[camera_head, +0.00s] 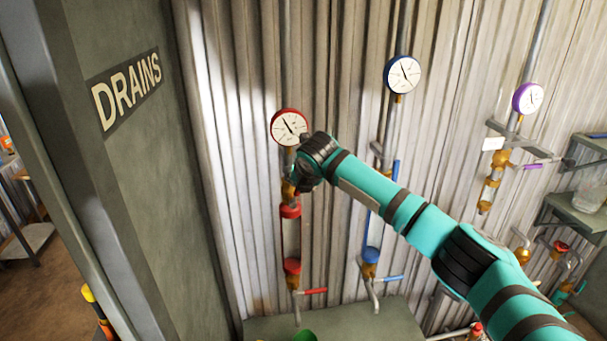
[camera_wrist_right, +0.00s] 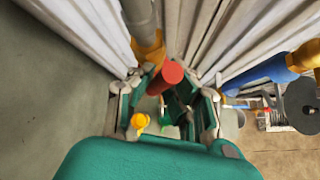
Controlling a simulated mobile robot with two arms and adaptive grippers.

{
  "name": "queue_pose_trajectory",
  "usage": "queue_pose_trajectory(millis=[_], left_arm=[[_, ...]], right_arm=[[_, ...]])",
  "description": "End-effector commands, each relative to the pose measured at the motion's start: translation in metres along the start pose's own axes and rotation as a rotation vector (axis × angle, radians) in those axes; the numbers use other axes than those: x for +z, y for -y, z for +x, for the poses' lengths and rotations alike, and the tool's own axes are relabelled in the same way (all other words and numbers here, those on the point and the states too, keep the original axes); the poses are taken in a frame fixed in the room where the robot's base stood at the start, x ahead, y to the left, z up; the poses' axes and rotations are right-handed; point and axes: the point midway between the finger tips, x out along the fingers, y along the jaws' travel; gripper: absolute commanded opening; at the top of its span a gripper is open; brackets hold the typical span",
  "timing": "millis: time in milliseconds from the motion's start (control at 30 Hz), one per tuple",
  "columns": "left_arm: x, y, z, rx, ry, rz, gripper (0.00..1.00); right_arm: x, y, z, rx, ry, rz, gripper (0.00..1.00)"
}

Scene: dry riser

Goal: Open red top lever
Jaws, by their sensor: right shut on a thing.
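The red riser carries a red-rimmed gauge (camera_head: 289,127) at its top, on the corrugated wall. Its upper valve sits just below the gauge, mostly hidden behind my right gripper (camera_head: 299,178). In the right wrist view the fingers of my right gripper (camera_wrist_right: 170,92) are around a red rounded piece, the red top lever (camera_wrist_right: 172,72), beside a brass fitting (camera_wrist_right: 150,52) on a grey pipe. The gripper is shut on it. How far the lever is turned cannot be told. My left gripper is in neither view.
Below are a red coupling (camera_head: 290,211) and a lower red lever (camera_head: 315,291). To the right stand a blue-gauge riser (camera_head: 402,74) and a purple-gauge riser (camera_head: 528,98). A grey-green panel marked DRAINS (camera_head: 127,88) stands close on the left.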

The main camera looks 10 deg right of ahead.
Motion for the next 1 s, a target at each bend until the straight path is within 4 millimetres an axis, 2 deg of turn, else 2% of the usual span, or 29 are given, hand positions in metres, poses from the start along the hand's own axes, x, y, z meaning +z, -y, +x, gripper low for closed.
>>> queue_pose_trajectory(millis=[33,233,467,967,1000], left_arm=[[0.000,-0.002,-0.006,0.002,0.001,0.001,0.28],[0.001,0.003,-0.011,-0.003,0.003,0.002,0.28],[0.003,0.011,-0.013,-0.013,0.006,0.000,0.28],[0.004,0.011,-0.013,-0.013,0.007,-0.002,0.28],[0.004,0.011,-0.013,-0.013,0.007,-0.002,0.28]], right_arm=[[0.006,-0.010,-0.006,-0.007,0.017,-0.023,0.00],[0.003,-0.016,-0.005,-0.079,0.038,-0.094,0.00],[0.001,-0.020,-0.004,-0.122,0.051,-0.136,0.00],[-0.001,-0.020,-0.003,-0.132,0.051,-0.146,0.00],[-0.001,-0.020,-0.003,-0.132,0.051,-0.146,0.18]])
